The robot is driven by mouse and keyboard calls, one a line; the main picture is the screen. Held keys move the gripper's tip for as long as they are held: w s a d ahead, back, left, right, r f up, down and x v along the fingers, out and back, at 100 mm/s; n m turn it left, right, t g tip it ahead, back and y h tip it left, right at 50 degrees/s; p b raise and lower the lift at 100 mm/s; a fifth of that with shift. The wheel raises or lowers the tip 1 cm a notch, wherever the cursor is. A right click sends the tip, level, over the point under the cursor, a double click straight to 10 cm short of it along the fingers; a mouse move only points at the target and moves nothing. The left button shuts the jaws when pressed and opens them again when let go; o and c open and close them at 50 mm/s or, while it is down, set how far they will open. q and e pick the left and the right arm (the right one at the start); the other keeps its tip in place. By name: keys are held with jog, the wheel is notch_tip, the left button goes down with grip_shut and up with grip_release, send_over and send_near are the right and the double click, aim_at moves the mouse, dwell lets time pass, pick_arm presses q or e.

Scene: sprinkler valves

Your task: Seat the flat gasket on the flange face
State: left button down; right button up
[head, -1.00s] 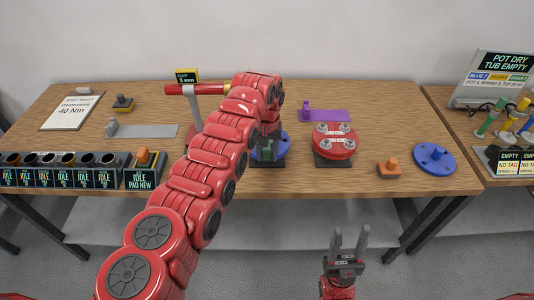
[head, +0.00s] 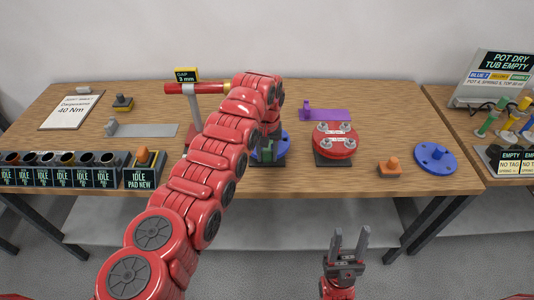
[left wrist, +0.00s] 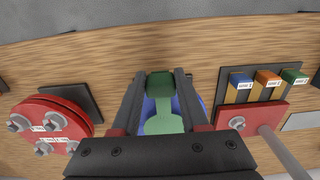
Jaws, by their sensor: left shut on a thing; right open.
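In the head view my left gripper (head: 266,150) points down behind its red arm over a blue disc (head: 283,147) on a dark base. In the left wrist view its two dark fingers are shut on a green piece (left wrist: 163,123), which has a block-like end and a rounded flat part. The blue disc (left wrist: 149,106) shows just behind the green piece; I cannot tell whether they touch. I cannot tell for sure which piece is the flat gasket. My right gripper (head: 350,239) is open and empty, in front of the table and below its edge.
A red bolted flange (head: 335,141) stands right of the blue disc. A purple strip (head: 328,115) lies behind. The left wrist view shows a rack of coloured strips (left wrist: 267,86).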

pick_arm(q)
jog(key=shift+f+b, duration=0.35)
jog(key=shift+f, duration=0.45)
jog(key=shift+c, duration=1.7)
grip_release()
jog(key=shift+r, duration=0.1)
jog(key=shift+r+p, duration=0.35)
jog(key=shift+r, duration=3.55)
